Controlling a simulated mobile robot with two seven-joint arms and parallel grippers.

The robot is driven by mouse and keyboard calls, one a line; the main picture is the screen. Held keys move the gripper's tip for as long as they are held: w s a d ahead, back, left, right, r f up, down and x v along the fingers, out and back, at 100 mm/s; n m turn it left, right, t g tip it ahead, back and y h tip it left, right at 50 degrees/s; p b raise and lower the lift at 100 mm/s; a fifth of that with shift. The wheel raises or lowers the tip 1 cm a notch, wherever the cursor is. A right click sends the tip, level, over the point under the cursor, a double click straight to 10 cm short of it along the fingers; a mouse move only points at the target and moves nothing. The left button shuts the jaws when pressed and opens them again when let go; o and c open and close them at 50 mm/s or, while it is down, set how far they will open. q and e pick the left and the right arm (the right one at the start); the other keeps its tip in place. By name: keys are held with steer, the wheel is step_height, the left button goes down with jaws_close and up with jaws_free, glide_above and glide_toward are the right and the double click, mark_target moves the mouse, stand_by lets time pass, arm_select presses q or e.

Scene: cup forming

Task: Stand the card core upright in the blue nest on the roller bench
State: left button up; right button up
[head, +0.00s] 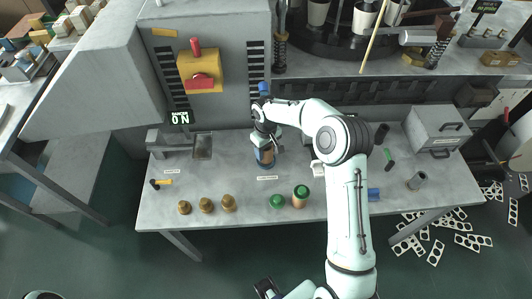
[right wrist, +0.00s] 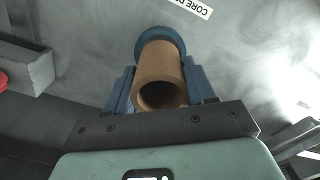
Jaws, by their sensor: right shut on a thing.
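My right gripper (head: 265,150) is over the roller bench, left of its middle. It is shut on the card core (head: 266,158), a brown tube. In the right wrist view, the core (right wrist: 161,78) sits between two blue fingers, its open near end facing the camera. Its far end overlaps a round blue piece (right wrist: 160,35), apparently the blue nest, on the grey bench. I cannot tell whether the core is seated in it or just above it. In the head view the nest is hidden by the gripper and core. A dark part at the bottom edge may be my left gripper (head: 265,288); its jaws are unclear.
Several brass pieces (head: 206,205) stand along the bench's front left. A green-topped piece (head: 300,196) and a green piece (head: 277,201) stand near the front middle. A grey box (head: 436,130) is on the right. A grey machine wall (head: 215,70) with a yellow lever plate rises behind.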

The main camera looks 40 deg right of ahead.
steer(key=shift+f, duration=1)
steer(key=shift+f, duration=0.2)
steer(key=o, duration=1)
steer(key=shift+r, duration=0.15)
step_height(320, 180, up, 12)
steer(key=shift+r+p, duration=0.1)
steer(key=shift+p, duration=0.3)
